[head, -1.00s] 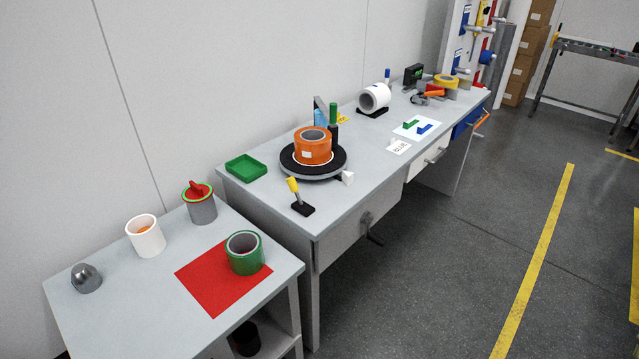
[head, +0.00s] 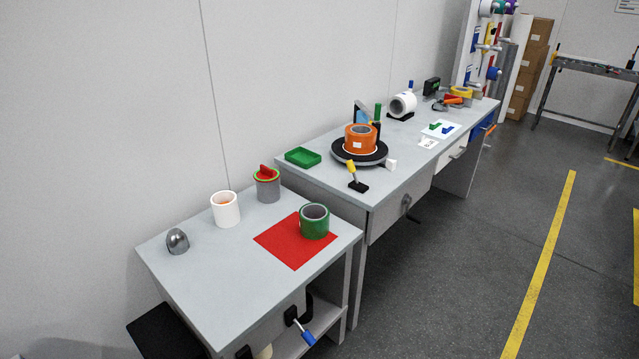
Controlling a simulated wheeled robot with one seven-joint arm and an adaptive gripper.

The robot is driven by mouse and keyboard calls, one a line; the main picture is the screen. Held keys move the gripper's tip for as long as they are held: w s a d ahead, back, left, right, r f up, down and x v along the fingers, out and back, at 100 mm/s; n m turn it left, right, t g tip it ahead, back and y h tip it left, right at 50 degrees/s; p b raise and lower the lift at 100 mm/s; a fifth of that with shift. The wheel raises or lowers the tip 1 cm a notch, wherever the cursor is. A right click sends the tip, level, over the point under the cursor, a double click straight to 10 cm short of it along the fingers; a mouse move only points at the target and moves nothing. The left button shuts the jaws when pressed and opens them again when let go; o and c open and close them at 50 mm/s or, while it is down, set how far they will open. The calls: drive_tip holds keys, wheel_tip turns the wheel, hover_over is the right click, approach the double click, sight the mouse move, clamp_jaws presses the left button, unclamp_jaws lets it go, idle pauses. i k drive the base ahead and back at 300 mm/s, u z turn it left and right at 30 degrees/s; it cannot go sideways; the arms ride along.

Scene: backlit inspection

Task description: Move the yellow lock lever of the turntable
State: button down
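The yellow lock lever (head: 351,167) stands up, slightly tilted, from a black base (head: 358,186) near the front edge of the long grey bench. Just behind it is the black round turntable (head: 343,157), with an orange ring-shaped roll (head: 360,139) on top. A small white block (head: 391,164) sits at the turntable's right side. My gripper is not in view, so its state and its distance from the lever do not show.
A lower grey table (head: 215,270) stands nearer, with a red mat (head: 290,248), a green roll (head: 314,222), a white cup (head: 226,210) and a grey canister (head: 268,187). A green tray (head: 302,157) lies left of the turntable. Open floor (head: 450,260) lies to the right.

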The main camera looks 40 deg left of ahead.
sight(349, 165)
drive_tip(key=u, duration=0.05)
drive_tip(key=k, duration=0.1)
drive_tip(key=u, duration=0.9)
